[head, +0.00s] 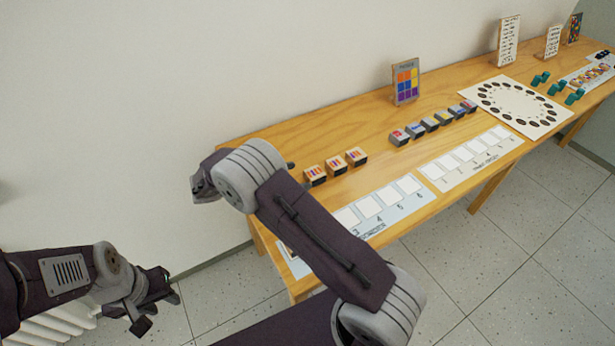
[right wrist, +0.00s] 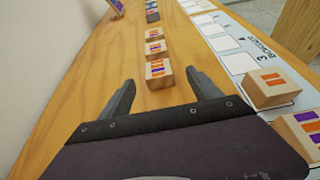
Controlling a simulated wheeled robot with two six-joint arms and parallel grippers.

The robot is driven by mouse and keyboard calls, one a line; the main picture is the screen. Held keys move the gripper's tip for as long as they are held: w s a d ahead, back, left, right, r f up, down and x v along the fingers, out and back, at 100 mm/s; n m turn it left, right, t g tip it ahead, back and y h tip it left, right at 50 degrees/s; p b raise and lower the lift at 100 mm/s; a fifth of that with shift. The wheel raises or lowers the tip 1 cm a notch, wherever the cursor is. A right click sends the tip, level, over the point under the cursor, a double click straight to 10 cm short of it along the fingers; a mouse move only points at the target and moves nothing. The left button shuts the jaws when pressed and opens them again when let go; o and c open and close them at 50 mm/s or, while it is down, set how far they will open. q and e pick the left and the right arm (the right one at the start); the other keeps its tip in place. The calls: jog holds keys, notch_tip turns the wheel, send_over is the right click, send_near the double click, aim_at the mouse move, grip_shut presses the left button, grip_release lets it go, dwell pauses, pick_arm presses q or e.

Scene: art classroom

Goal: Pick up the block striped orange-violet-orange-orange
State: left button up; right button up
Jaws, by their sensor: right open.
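Several small wooden blocks with orange and violet stripes are on the table. Three stand in a row in the head view: a near one (head: 315,176), a middle one (head: 336,165) and a far one (head: 356,156). In the right wrist view, my right gripper (right wrist: 160,77) is open and empty, with the row's nearest block (right wrist: 158,73) just ahead between its fingertips. Two more striped blocks, an upper one (right wrist: 270,88) and a lower one (right wrist: 302,132), sit at right on the card. The exact stripe orders are too small to read surely. My left gripper (head: 154,301) is open, away from the table.
White-squared cards (head: 407,203) lie along the table's front edge. Grey blocks with coloured tops (head: 430,125) stand farther right, below a colour chart (head: 406,82). A white card with a ring of dark spots (head: 517,107) lies beyond. The wall closes the back.

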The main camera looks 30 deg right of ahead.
aim_at(318, 171)
jog(key=shift+d, duration=0.1)
jog(key=x, duration=0.3)
jog(key=shift+w+d+f, duration=0.15)
jog(key=shift+w+f, duration=0.1)
jog(key=shift+d, duration=0.2)
jog(key=b+x, duration=0.1)
jog(key=x, duration=0.4)
jog(key=shift+d, duration=0.1)
jog(key=shift+r, duration=0.15)
jog(key=shift+c, duration=0.3)
jog(key=c, duration=1.4)
jog(key=shift+r, duration=0.1)
